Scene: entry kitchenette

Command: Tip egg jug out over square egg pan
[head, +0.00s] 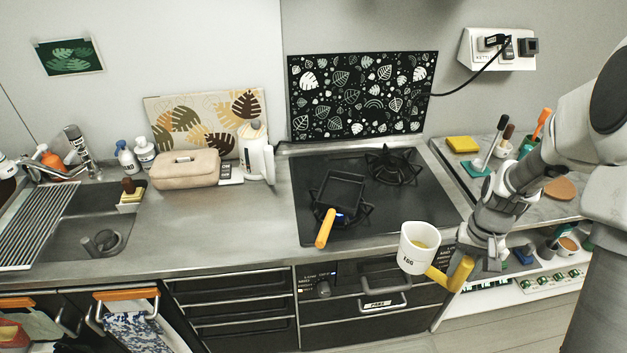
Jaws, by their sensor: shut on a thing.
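The egg jug (417,244) is a white cup marked "EGG" with yellow liquid inside and a yellow handle. My gripper (464,270) is shut on the jug's handle. The jug is held about upright, in front of the stove's front edge at its right half. The square egg pan (341,190) is black and sits on the front left burner. Its orange-yellow handle (325,228) points toward the front. In the picture the jug is to the right of and below the pan, apart from it. A blue glow shows under the pan.
The back right burner (391,165) is bare. A black leaf-print panel (362,95) stands behind the stove. A white kettle (257,158) and a beige case (184,169) stand left of it. The counter in front of them is clear. Utensils and a yellow sponge (462,144) are at right.

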